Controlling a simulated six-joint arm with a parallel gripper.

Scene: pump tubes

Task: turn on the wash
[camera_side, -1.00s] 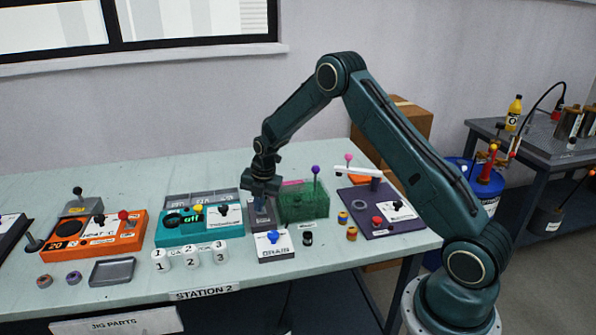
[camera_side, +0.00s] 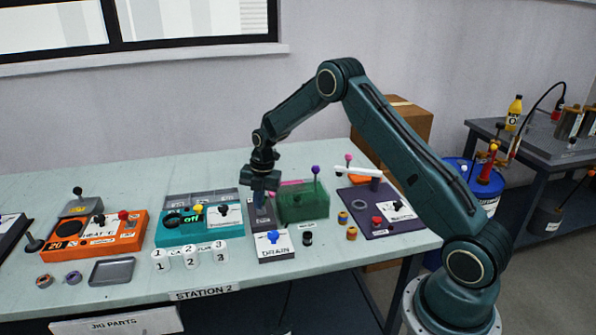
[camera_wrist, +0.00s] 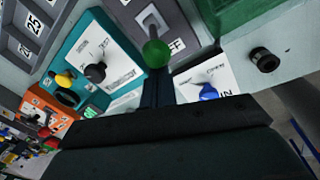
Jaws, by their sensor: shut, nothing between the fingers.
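My gripper (camera_side: 260,199) is shut and points down over a narrow grey panel (camera_side: 265,222) behind the drain box. In the wrist view my closed fingers (camera_wrist: 157,82) reach toward a green ball knob (camera_wrist: 155,53) on that grey panel, whose label is partly covered and ends in "FF". The knob appears right at the fingertips; I cannot tell whether they touch. It is hidden behind my gripper in the side view. No label reading wash is legible.
The drain box (camera_side: 272,254) with a blue knob stands in front. A green tank (camera_side: 304,208) is close on the right, by a purple-topped lever (camera_side: 316,170). A teal unit (camera_side: 176,235) showing "off" is on the left.

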